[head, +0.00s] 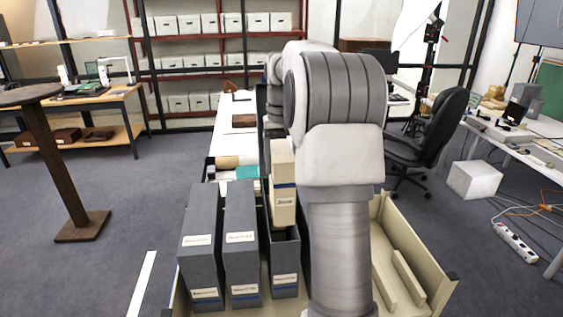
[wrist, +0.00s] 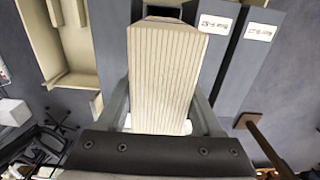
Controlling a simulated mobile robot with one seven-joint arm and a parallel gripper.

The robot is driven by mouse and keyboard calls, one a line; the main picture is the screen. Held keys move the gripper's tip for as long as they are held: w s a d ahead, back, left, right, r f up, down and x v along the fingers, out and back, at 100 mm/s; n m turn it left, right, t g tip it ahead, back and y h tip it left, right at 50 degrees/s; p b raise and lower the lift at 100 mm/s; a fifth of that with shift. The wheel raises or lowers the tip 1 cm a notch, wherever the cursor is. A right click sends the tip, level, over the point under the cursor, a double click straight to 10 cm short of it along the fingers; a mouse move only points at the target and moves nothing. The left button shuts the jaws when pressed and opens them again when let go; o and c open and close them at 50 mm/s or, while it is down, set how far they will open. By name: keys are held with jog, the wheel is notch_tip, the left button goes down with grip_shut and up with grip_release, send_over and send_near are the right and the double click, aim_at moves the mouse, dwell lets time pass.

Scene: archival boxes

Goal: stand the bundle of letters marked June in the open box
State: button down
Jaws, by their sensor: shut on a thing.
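The bundle of letters (head: 283,212) is a tall cream block with a blue band and a small label that appears to read June. It also fills the middle of the wrist view (wrist: 165,65), with its ridged paper edges showing. My gripper (wrist: 163,100) is shut on it, one finger along each side. In the head view my arm hides most of the gripper. The bundle is roughly upright at the mouth of the open grey box (head: 285,272). Dark box interior shows below its lower end. I cannot tell how far inside that end is.
Two closed grey boxes, one at the left (head: 201,250) and one in the middle (head: 240,240), stand close beside the open box. A cream tray (head: 420,245) lies to the right, partly behind my arm. A white table (head: 228,135) with small items stretches behind.

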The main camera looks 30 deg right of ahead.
jog(key=shift+f+b, duration=0.4)
jog(key=shift+f, duration=0.3)
jog(key=shift+f+p, duration=0.1)
jog(key=shift+p, duration=0.2)
dwell(0.8)
jog(key=shift+f+b, duration=1.25)
jog(key=shift+f, duration=1.15)
jog(key=shift+f+b, duration=1.35)
jog(key=shift+f, duration=0.9)
jog(key=shift+f+b, duration=1.35)
jog(key=shift+f, duration=0.85)
